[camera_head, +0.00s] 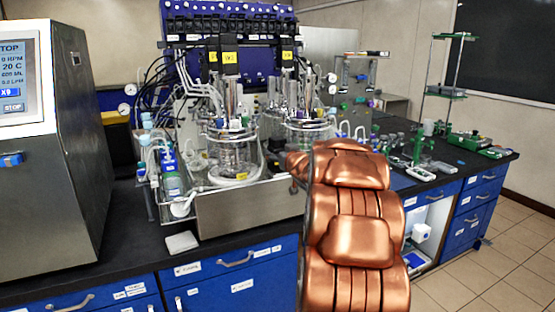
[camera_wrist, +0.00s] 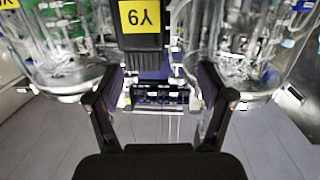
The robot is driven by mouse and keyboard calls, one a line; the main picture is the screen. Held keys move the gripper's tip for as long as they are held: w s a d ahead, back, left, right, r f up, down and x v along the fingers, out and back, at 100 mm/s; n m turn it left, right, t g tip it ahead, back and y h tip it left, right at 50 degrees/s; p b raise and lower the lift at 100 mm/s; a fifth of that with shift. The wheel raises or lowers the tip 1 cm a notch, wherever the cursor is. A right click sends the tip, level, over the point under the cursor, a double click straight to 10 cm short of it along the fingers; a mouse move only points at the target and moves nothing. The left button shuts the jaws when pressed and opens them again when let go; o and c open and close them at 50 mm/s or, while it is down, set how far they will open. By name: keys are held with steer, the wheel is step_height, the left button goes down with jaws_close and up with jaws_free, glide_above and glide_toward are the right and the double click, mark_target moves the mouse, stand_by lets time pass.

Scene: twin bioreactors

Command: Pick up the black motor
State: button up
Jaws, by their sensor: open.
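A black motor (camera_wrist: 146,45) with a yellow label stands at the top centre of the wrist view, between two glass vessels. My gripper (camera_wrist: 160,72) is open and empty in that view. Its two fingertips are spread wide, just below the motor's lower end in the picture. I cannot tell how far beyond the tips the motor lies. In the head view, dark motors with yellow labels show above the left vessel (camera_head: 229,70) and the right vessel (camera_head: 288,66). I cannot tell which one the wrist view shows. My copper-coloured arm hides my gripper in the head view.
Glass vessels stand close on both sides of the motor, the left one (camera_wrist: 62,60) and the right one (camera_wrist: 245,60). A blue pump rack (camera_head: 228,20) with many tubes stands behind. A grey control cabinet (camera_head: 85,150) is at left. Small items cover the right bench.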

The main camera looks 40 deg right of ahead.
mark_target(281, 144)
steer(key=d, duration=0.1)
steer(key=d+t, duration=0.1)
steer(key=d, duration=0.1)
steer(key=shift+s+r+t, duration=0.15)
steer(key=shift+s+t, duration=0.15)
steer(key=shift+w+r+n+y, duration=0.1)
steer(key=shift+w+n+y, duration=0.05)
steer(key=shift+n+y, duration=0.2)
steer(key=shift+w+d+r, duration=0.15)
steer(key=shift+w+d, duration=0.1)
steer(key=shift+w, duration=0.3)
steer(key=shift+w+d, duration=0.15)
steer(key=shift+w, duration=0.5)
steer(key=shift+p+x, duration=1.05)
steer(key=shift+x, duration=1.4)
jaws_close()
